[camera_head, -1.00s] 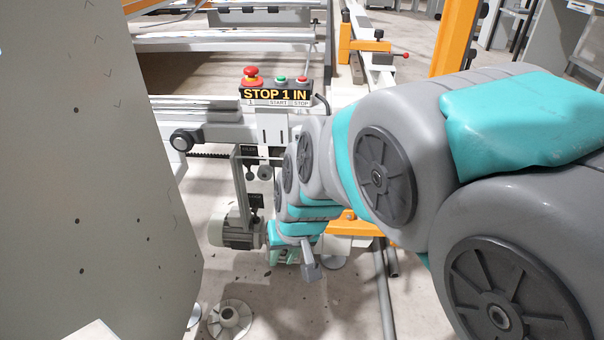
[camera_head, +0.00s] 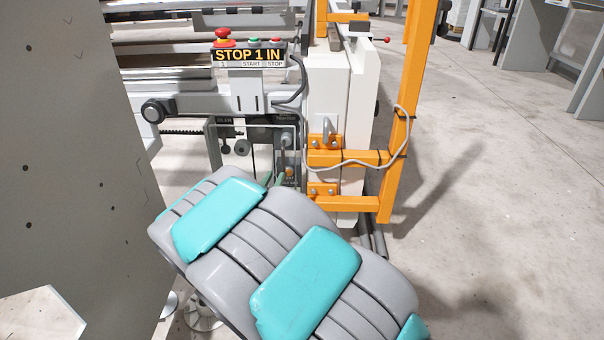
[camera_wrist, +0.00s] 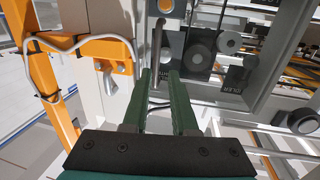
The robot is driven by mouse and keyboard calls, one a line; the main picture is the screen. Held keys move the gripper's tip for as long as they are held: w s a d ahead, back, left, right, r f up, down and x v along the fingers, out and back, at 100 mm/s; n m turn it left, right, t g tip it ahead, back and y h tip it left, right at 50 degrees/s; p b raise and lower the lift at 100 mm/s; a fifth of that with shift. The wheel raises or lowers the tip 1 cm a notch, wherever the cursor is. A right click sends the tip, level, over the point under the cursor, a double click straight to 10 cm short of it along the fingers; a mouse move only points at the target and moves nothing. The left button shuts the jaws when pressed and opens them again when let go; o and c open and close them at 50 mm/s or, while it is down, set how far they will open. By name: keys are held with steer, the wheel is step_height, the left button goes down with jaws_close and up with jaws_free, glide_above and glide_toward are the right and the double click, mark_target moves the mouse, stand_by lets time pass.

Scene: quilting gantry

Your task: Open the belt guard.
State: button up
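The belt guard (camera_head: 212,150) appears to be the thin grey frame below the STOP 1 IN control box, in front of dark pulleys. Whether the bar lies between the tips I cannot tell. In the head view my arm hides most of the gripper and the guard's lower part.
The control box (camera_head: 248,55) with a red mushroom button sits above. An orange post (camera_head: 400,130) with a looped cable and a white cabinet (camera_head: 357,110) stand right of the guard. A large grey panel (camera_head: 65,150) blocks the left. Open floor (camera_head: 500,200) lies at right.

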mark_target(283, 164)
steer(key=shift+d+b+x, duration=0.1)
steer(key=shift+b+x, duration=0.1)
steer(key=shift+x, duration=1.75)
steer(key=shift+d+b+x, duration=0.15)
steer(key=shift+x, duration=1.75)
steer(key=shift+s+r, duration=0.1)
jaws_close()
